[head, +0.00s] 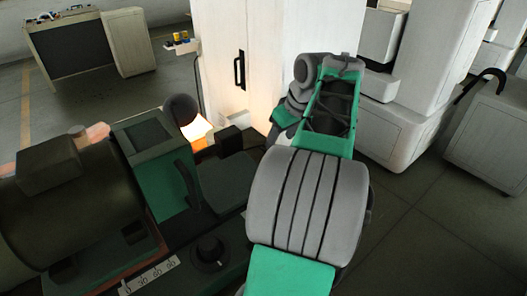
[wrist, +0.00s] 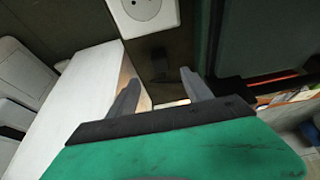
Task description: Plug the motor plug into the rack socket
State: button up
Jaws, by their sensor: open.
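In the wrist view my gripper (wrist: 159,77) is open, with its two grey fingers apart and nothing seen between them. A white plate with a round recessed socket and small holes (wrist: 145,8) is at the top edge, beyond the fingertips and partly cut off. A small dark shape (wrist: 158,54) lies on the dark surface between socket and fingers; I cannot tell if it is the motor plug. In the head view the wrist end of my arm is bent down near the white cabinet, and my fingertips are hidden. I cannot clearly make out the plug there.
A large dark motor-like cylinder (head: 70,220) and a green box (head: 150,145) fill the left foreground. A white cabinet (head: 218,70) with a black handle stands behind.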

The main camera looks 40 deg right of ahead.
jog(key=shift+s, duration=0.1)
jog(key=shift+x, duration=1.15)
jog(key=shift+f, duration=0.1)
jog(key=shift+f, duration=0.15)
jog(key=x, duration=0.5)
jog(key=shift+w, duration=0.25)
jog(key=shift+c, duration=0.5)
grip_shut()
